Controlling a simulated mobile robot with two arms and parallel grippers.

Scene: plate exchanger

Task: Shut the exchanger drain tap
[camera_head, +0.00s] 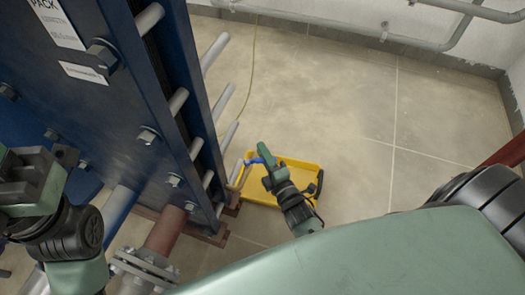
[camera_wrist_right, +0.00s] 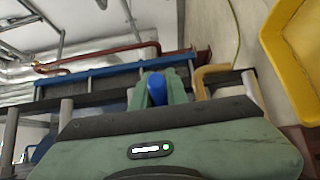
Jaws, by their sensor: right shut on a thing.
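The drain tap's blue handle (camera_head: 252,161) shows low beside the blue plate exchanger (camera_head: 100,100), over a yellow tray. My right gripper (camera_head: 266,155) is at the handle. In the right wrist view the blue handle (camera_wrist_right: 156,88) sits between the fingers of my right gripper (camera_wrist_right: 160,86), which is shut on it. A brass-coloured bent pipe (camera_wrist_right: 207,75) shows just right of the fingers. The tap's body is mostly hidden. My left gripper (camera_head: 38,178) is at the left edge in front of the exchanger, away from the tap; its jaw opening is unclear.
The yellow tray (camera_head: 309,173) lies on the floor under the tap. Grey tie bars (camera_head: 216,52) run along the exchanger's side. A flanged red-brown pipe (camera_head: 166,232) stands low at the front. The tiled floor (camera_head: 350,110) to the right is clear. Wall pipes (camera_head: 420,42) run at the back.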

